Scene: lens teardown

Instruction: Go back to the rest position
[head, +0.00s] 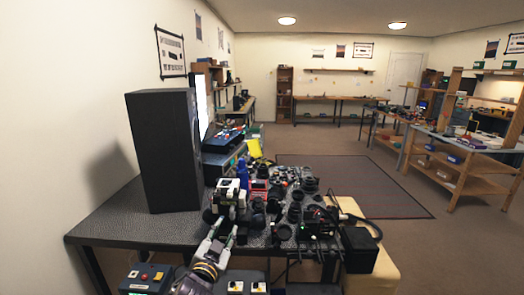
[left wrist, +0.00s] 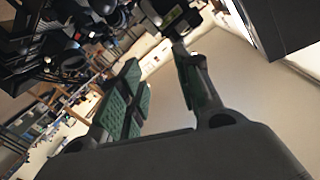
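My left arm comes up from the bottom of the head view, and its gripper (head: 230,190) is over the left part of the dark workbench (head: 130,215), close to the crowded parts. In the left wrist view, the gripper (left wrist: 157,80) has its two green-padded fingers apart, with only pale wall visible between them. A dark object with a light part (left wrist: 172,18) shows beyond the fingertips; I cannot tell what it is.
A tall black speaker-like box (head: 163,150) stands on the bench left of the gripper. Several lens parts (head: 295,212) crowd the bench to the right. A dark device with cables (head: 320,230) is at the right edge. Open floor and a mat (head: 350,183) lie beyond.

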